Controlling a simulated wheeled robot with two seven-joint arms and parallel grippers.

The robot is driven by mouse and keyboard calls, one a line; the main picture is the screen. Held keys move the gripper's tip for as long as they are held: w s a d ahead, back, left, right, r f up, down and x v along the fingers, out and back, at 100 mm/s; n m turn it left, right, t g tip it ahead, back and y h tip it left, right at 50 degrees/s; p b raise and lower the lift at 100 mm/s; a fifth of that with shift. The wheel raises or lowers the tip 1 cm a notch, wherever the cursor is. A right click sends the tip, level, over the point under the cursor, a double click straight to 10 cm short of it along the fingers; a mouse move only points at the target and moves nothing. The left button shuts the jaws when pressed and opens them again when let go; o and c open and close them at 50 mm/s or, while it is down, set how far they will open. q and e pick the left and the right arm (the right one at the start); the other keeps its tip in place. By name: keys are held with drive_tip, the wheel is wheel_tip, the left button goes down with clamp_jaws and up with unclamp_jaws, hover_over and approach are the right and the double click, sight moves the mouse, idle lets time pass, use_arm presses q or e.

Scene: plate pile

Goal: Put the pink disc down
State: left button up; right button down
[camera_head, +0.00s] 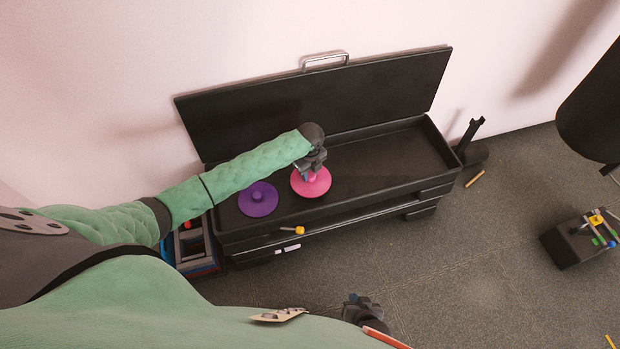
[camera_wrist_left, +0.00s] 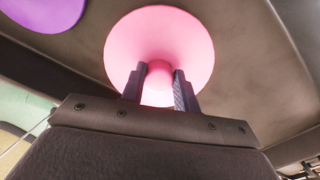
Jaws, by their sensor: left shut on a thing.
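The pink disc (camera_head: 311,184) has a raised knob at its middle and is over the black open box, to the right of the purple disc (camera_head: 257,201). My left gripper (camera_head: 312,174) is shut on the pink disc's knob. The left wrist view shows both fingers on either side of the knob of the pink disc (camera_wrist_left: 158,45). I cannot tell whether the pink disc touches the box floor. The purple disc lies flat, also with a knob, and shows at the top left of the left wrist view (camera_wrist_left: 45,12). My right gripper (camera_head: 360,308) is low in the head view; its jaws are unclear.
The black box (camera_head: 400,160) has its lid (camera_head: 330,95) raised against the wall, and its right part is bare. A crate (camera_head: 192,245) stands at its left end. A small black box with colored parts (camera_head: 575,242) stands on the floor at right.

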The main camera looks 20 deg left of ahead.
sight(310, 174)
use_arm(q)
drive_tip(key=shift+f, duration=1.9)
drive_tip(key=shift+f, duration=0.1)
drive_tip(key=o, duration=1)
